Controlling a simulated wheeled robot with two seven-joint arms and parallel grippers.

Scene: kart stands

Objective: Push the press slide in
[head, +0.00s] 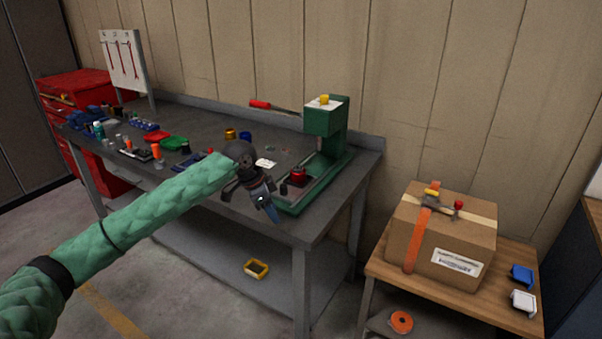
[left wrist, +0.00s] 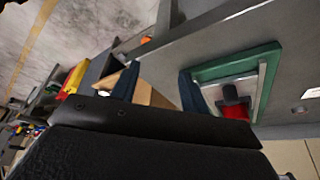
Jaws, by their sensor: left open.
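The green press (head: 325,118) stands at the right end of the grey workbench. Its slide carries a red piece (head: 298,175) between pale rails, in front of the press column. A small black knob (head: 284,188) shows near the red piece. In the left wrist view the green press base (left wrist: 268,58), the black knob (left wrist: 231,93) and the red piece (left wrist: 237,112) show beyond the right finger. My left gripper (head: 265,203) is open and empty at the bench's front edge, left of and in front of the press base, apart from the knob. My right gripper is not in view.
The workbench (head: 205,125) holds several small parts, trays and a red-handled tool (head: 262,104) behind my arm. A cardboard box (head: 440,235) sits on a wooden table (head: 490,300) at right. A yellow bin (head: 256,269) lies on the lower shelf. Open space lies before the bench.

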